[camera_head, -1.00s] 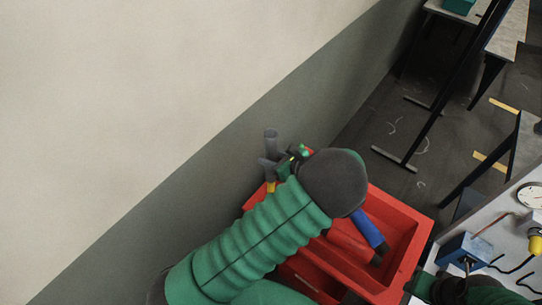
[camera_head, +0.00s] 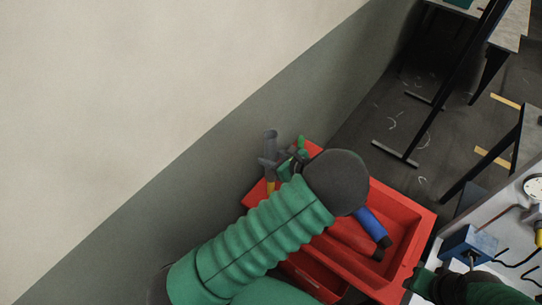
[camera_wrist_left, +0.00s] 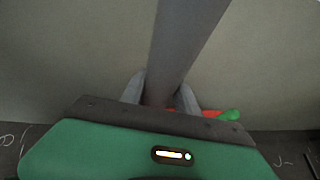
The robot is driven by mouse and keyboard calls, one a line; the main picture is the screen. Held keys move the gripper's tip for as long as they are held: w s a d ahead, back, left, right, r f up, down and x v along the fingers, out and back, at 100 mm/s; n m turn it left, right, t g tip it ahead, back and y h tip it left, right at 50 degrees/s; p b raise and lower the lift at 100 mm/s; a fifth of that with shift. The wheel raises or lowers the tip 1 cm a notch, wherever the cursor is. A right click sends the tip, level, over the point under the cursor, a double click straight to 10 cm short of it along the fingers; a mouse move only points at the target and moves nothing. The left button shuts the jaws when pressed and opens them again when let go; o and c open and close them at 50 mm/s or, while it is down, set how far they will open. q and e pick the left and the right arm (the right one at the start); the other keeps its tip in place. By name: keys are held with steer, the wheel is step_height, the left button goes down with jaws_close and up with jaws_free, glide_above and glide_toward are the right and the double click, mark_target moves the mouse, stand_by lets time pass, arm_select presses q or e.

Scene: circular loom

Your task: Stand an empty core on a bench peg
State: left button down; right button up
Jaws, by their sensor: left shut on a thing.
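A grey tube, which looks like the empty core (camera_head: 270,137), stands roughly upright near the wall in the head view. My left gripper (camera_head: 268,163) is shut on it above the far left end of the red bin; my forearm partly hides the gripper. In the left wrist view the core (camera_wrist_left: 186,42) rises between the two grey fingers (camera_wrist_left: 162,95), its lower end hidden by the gripper body. The bench (camera_head: 508,205) is at the right edge of the head view; I cannot make out an empty peg on it.
The red bin (camera_head: 405,215) holds a blue tube (camera_head: 371,224) and a red tube (camera_head: 352,237). A blue block (camera_head: 468,243), a round dial (camera_head: 535,188) and black cables are on the bench. Part of my right arm shows at the lower right. Black-legged tables stand farther back.

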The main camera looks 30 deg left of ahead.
mark_target(271, 175)
arm_select(q)
steer(key=shift+f, duration=0.25)
steer(key=shift+f+b, duration=1.6)
steer(key=shift+f, duration=1)
steer(key=shift+f+b, duration=1.65)
steer(key=shift+f, duration=0.85)
steer(key=shift+d, duration=0.1)
